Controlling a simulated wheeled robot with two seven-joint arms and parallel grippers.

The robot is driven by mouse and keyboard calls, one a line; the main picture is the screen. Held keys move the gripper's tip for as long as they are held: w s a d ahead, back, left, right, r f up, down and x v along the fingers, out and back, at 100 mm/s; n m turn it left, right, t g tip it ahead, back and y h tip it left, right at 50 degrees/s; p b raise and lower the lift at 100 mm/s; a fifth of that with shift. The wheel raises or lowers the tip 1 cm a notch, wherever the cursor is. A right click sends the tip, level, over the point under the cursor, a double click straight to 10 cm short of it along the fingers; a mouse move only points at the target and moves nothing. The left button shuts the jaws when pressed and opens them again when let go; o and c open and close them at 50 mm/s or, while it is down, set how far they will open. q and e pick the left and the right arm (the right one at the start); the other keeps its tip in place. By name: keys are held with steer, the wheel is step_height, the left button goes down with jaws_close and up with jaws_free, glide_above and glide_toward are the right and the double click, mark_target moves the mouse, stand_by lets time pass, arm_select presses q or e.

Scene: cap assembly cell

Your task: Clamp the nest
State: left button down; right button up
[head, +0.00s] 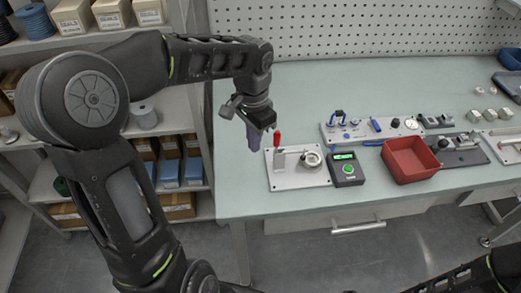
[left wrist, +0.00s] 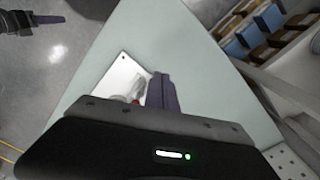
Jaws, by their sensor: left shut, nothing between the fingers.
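The clamp fixture is a white plate (head: 288,180) at the table's left front corner. On it stand a clamp with an upright red handle (head: 277,139) and a round metal nest (head: 311,159). My left gripper (head: 254,144) is shut and empty, pointing down just left of the red handle, apart from it as far as I can tell.
A control box (head: 347,170) with a green-lit display stands right of the plate. A shelf (head: 180,205) with boxes stands left of the table. The table behind the fixture is clear.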

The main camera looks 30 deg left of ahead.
arm_select(q)
step_height(320, 180, up, 7)
steer(key=p, duration=0.5)
stand_by(0.5)
